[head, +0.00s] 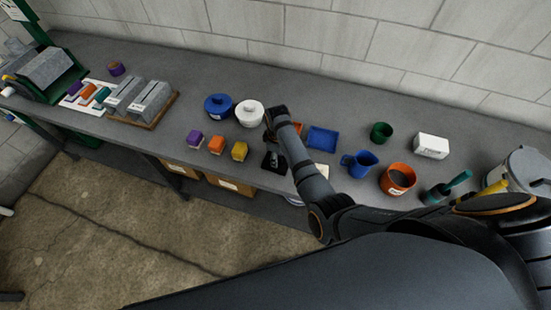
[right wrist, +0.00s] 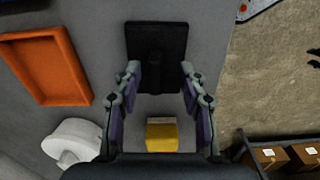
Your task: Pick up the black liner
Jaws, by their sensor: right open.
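The black liner (right wrist: 157,30) is a flat, dark square piece lying on the grey bench, seen in the right wrist view just beyond my fingertips. In the head view the black liner (head: 267,167) is near the bench's front edge, partly hidden by my right gripper (head: 273,153). Nothing is visibly held. My left gripper is not in view.
A yellow block (right wrist: 161,138) sits close below the fingers in the right wrist view. Orange (head: 216,144) and purple (head: 194,139) blocks stand left.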

